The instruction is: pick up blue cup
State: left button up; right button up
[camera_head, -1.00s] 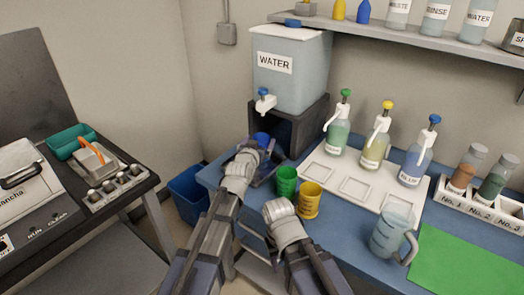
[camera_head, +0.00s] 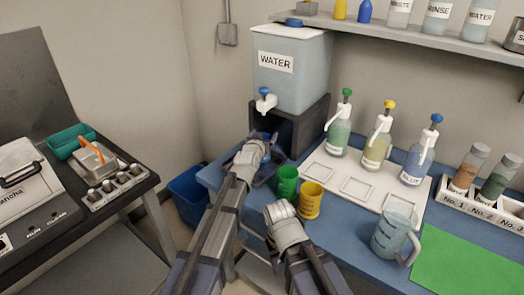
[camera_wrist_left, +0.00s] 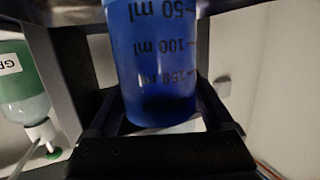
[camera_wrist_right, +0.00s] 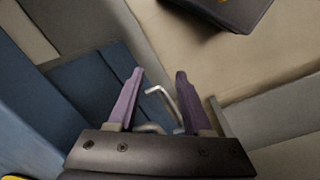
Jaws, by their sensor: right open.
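The blue cup (camera_wrist_left: 160,65), marked in ml, fills the middle of the left wrist view, between the two fingers of my left gripper (camera_wrist_left: 162,112). The fingers lie close along both its sides; I cannot tell whether they press on it. In the head view my left gripper (camera_head: 264,157) is at the foot of the water dispenser and hides most of the cup. My right gripper (camera_head: 285,222) is lower, in front of the yellow cup (camera_head: 310,200). In the right wrist view its fingers (camera_wrist_right: 158,100) are apart with nothing held between them.
The water tank (camera_head: 290,75) with its tap stands on a dark stand (camera_head: 315,122) just behind my left gripper. A green cup (camera_head: 287,182) is close on its right. Pump bottles stand on a white tray (camera_head: 357,187). A measuring jug (camera_head: 394,235) stands near the green mat (camera_head: 465,262).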

pick_arm(q)
grip_shut()
dwell(0.5)
jog(key=shift+r, duration=0.1)
jog(key=shift+s+a+r+p, duration=0.1)
jog(key=shift+s+r+p, duration=0.05)
jog(key=shift+r+p, duration=0.55)
notch_tip(320, 180, up, 6)
jog(key=p, duration=0.6)
jog(key=s+a, duration=1.1)
jog(key=s, duration=0.4)
jog(key=shift+s+a+f, duration=0.2)
jog(key=shift+s+f, duration=0.05)
jog(key=shift+s, duration=0.1)
